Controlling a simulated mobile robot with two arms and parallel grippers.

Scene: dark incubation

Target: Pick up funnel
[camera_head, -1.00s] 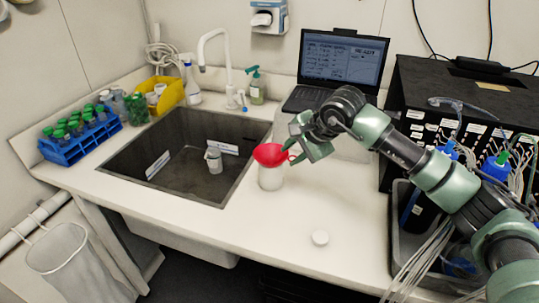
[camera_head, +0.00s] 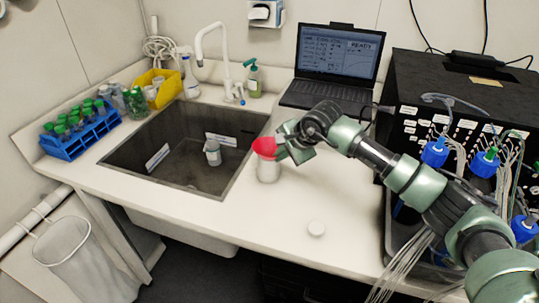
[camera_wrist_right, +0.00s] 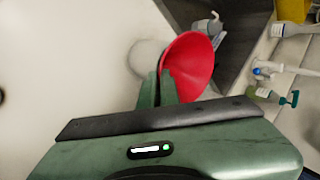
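The red funnel (camera_head: 263,147) sits at the mouth of a whitish bottle (camera_head: 268,171) on the counter, right of the sink. The funnel also shows in the right wrist view (camera_wrist_right: 189,66), its wide cone toward the right and the pale bottle (camera_wrist_right: 147,58) behind it. My right gripper (camera_head: 283,150) is at the funnel's right side. In the wrist view its two fingers (camera_wrist_right: 166,88) are close together at the funnel's edge, shut on it. The exact grip point is partly hidden by the fingers. My left gripper is not in view.
A sink (camera_head: 180,170) with a small bottle (camera_head: 212,152) in it lies to the left. A laptop (camera_head: 335,65) stands behind, a black box with cables (camera_head: 450,110) at right. The front counter is mostly clear.

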